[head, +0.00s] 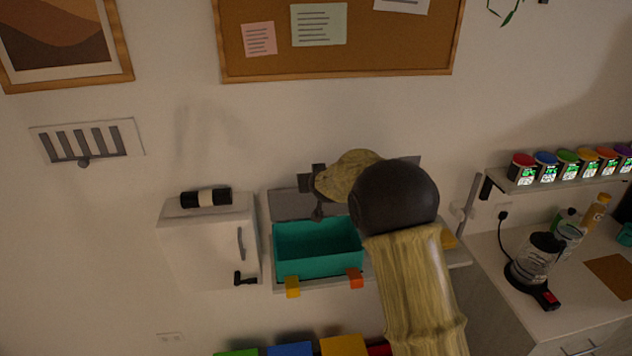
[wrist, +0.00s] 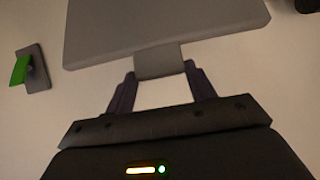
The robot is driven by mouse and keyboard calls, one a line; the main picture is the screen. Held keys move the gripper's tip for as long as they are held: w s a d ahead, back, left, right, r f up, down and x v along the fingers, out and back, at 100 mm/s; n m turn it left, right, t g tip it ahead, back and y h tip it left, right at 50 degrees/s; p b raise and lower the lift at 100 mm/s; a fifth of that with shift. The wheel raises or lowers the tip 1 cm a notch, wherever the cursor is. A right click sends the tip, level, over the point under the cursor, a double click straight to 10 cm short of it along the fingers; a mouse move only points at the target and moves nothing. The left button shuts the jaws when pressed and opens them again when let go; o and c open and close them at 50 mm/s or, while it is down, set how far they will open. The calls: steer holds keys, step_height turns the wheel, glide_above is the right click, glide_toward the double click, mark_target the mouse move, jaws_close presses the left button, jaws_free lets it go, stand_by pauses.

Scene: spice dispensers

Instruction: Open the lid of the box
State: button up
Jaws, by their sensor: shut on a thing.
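The teal box (head: 318,262) sits on a wall shelf in the head view, its inside visible from above. A grey flat lid (head: 290,206) stands raised behind it, partly hidden by my arm. In the wrist view the lid (wrist: 165,30) is a wide grey panel with a short tab (wrist: 160,62) on its edge. My gripper (wrist: 161,78) is shut on that tab, one dark finger on each side. In the head view my gripper (head: 316,193) is above the box's back edge, mostly hidden by my wrist.
A white cabinet (head: 208,245) with a dark roll (head: 206,197) on top stands left of the box. Right are a spice rack (head: 570,178) and a counter (head: 590,309) with a coffee pot (head: 536,262).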

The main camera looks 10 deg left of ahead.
steer(key=shift+r, duration=0.3)
steer(key=o, duration=1.3)
steer(key=shift+o, duration=0.4)
steer(key=shift+s+f, duration=0.1)
steer(key=shift+a, duration=0.1)
steer(key=b+v, duration=0.3)
steer(key=v, duration=1.4)
steer(key=shift+s+b, duration=0.2)
steer(key=shift+b, duration=0.2)
steer(key=s+d+f+m+g+h+b, duration=0.2)
steer(key=s+d+f+g, duration=0.2)
steer(key=s+d+f, duration=0.75)
steer(key=s+d+f+g, duration=0.2)
steer(key=s+d+f, duration=0.2)
steer(key=s+f, duration=0.1)
steer(key=s+d+f+m+g+h, duration=0.1)
steer(key=s+d+f+g, duration=0.2)
steer(key=s+d+f, duration=0.2)
steer(key=s+b, duration=0.1)
steer(key=s, duration=0.2)
steer(key=shift+s, duration=0.25)
